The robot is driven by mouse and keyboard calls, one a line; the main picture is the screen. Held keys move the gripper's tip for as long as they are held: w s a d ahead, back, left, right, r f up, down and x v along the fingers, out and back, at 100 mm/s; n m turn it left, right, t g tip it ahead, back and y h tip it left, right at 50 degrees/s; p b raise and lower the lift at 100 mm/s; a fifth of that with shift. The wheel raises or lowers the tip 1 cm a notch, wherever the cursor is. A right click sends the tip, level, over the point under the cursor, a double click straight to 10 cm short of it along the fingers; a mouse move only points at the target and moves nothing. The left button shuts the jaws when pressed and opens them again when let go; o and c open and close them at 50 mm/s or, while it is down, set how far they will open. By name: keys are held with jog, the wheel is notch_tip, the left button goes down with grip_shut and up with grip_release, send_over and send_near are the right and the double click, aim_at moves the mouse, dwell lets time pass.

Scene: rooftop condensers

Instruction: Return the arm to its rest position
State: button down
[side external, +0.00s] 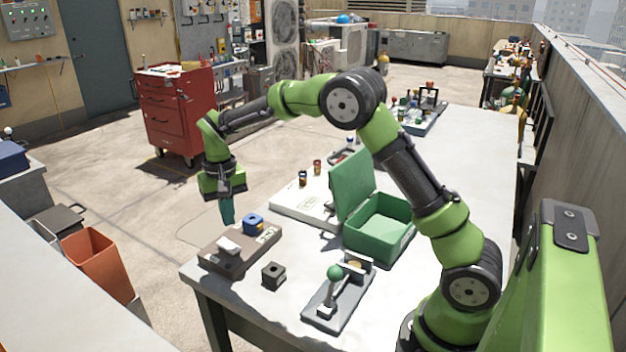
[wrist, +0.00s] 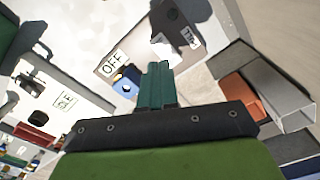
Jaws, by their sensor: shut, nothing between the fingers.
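My gripper (side external: 227,211) hangs at the end of my green arm, pointing down, to the left in the side external view. In the picture it is above and behind the brown-grey block board at the table's near left corner. Its teal fingers are shut together with nothing between them, and they also show in the wrist view (wrist: 157,84). The board (side external: 238,250) carries a blue piece (side external: 253,224) and a white piece (side external: 229,246). In the wrist view an "OFF" label (wrist: 114,63) lies beside the blue piece (wrist: 127,80).
An open green box (side external: 380,228) with raised lid stands mid-table. A dark block (side external: 273,275) and a plate with a green-knobbed lever (side external: 335,273) are in front. A white board (side external: 305,205) lies behind. An orange bin (side external: 97,262) and red tool cabinet (side external: 176,108) stand off the table.

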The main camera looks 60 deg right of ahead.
jog(key=shift+f, duration=0.1)
jog(key=s+a+r+n+t+y, duration=0.1)
jog(key=s+r+t, duration=0.2)
jog(key=s, duration=1)
jog(key=s+a+r+n+t+y, duration=0.1)
jog(key=s+r+t, duration=0.3)
jog(key=s+r, duration=0.6)
jog(key=s+a, duration=0.1)
jog(key=s, duration=0.2)
jog(key=shift+s+a, duration=0.15)
jog(key=shift+s, duration=0.1)
